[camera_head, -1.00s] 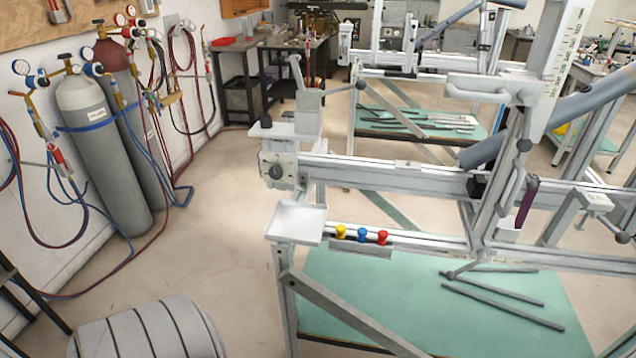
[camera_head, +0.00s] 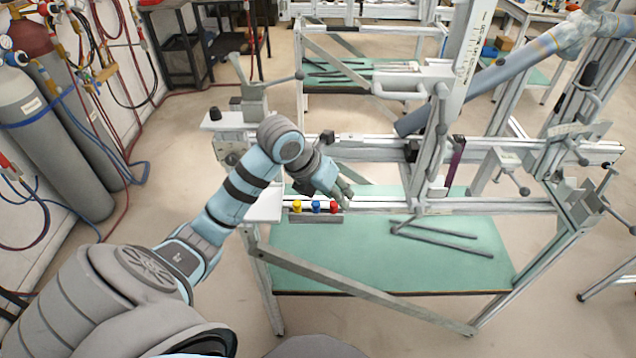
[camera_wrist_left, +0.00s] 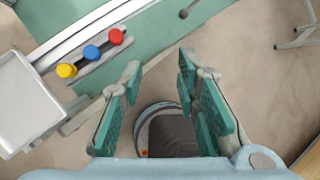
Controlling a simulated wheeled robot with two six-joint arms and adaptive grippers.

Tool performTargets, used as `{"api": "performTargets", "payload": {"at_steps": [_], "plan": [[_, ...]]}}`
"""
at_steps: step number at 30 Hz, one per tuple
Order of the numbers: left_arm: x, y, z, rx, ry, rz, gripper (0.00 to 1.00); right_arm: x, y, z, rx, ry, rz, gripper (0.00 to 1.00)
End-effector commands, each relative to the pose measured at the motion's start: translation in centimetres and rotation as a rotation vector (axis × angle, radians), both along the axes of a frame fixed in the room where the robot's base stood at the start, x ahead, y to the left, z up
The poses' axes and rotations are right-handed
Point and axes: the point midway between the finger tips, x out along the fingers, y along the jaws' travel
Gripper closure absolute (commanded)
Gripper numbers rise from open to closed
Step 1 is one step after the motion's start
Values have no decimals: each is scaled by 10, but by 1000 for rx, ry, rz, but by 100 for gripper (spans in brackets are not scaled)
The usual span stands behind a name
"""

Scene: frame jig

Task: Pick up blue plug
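The blue plug (camera_head: 316,206) sits in a row on the jig's rail, between the yellow plug (camera_head: 297,206) and the red plug (camera_head: 333,207). In the left wrist view the blue plug (camera_wrist_left: 92,52) shows at the upper left, whole and unobstructed. My left gripper (camera_head: 345,192) appears close to the red plug in the head view, but the wrist view shows it apart from the plugs. In the wrist view its fingers (camera_wrist_left: 160,72) are spread with nothing between them. My right gripper is not in view.
A white tray (camera_head: 265,207) is fixed at the rail's left end, beside the yellow plug. The frame jig's upper beam and clamps stand behind the plugs. A green shelf (camera_head: 360,262) with dark rods lies below. Gas cylinders (camera_head: 60,150) stand at the left wall.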

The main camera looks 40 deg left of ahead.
Motion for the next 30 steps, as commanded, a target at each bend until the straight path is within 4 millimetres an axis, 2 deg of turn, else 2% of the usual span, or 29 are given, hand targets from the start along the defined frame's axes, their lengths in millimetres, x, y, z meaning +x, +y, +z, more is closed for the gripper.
{"api": "performTargets", "payload": {"at_steps": [1, 2, 3, 5, 12, 15, 20, 27, 30], "plan": [[-5, 29, 8, 96, 43, 74, 71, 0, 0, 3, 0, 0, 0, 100], [-10, 43, 11, 142, 69, 116, 71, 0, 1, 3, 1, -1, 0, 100], [-14, 56, 12, 182, 93, 157, 71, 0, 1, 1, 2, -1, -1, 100], [-17, 66, 7, 213, 114, 192, 71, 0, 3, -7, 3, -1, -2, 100], [2, 72, -53, 216, 121, 197, 71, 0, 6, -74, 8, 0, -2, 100], [9, 74, -70, 217, 119, 196, 71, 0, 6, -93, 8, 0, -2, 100], [15, 75, -78, 216, 121, 194, 71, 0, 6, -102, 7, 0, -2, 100], [33, 80, -113, 215, 123, 194, 71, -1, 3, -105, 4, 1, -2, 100], [36, 81, -119, 217, 121, 193, 71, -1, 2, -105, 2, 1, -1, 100]]}}
